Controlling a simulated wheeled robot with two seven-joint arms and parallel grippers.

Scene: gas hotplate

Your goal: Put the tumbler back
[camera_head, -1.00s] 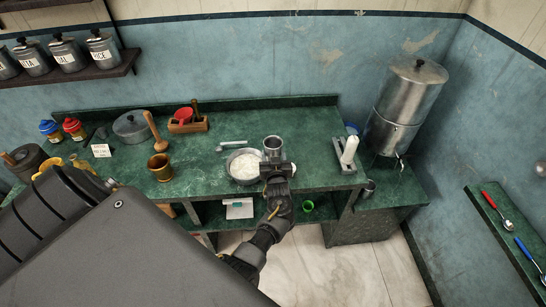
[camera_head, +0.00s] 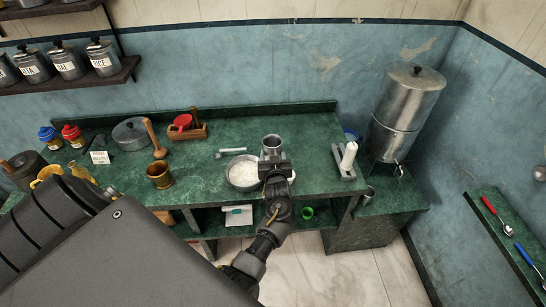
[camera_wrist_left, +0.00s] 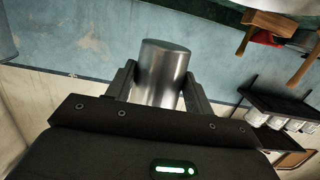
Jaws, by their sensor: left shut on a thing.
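The steel tumbler (camera_head: 272,143) is a plain silver cup, seen near the front edge of the green counter in the head view. My left gripper (camera_head: 274,160) is shut on it from the front. In the left wrist view the tumbler (camera_wrist_left: 164,70) sits between the two fingers of my left gripper (camera_wrist_left: 157,88). Its base, and whether it touches the counter, cannot be told. My right gripper is not in view.
A bowl of white powder (camera_head: 244,184) stands just left of the tumbler. A brass mortar (camera_head: 159,176) is further left. A holder with a white cylinder (camera_head: 347,160) and a steel water dispenser (camera_head: 404,115) stand right. Counter behind the tumbler is clear.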

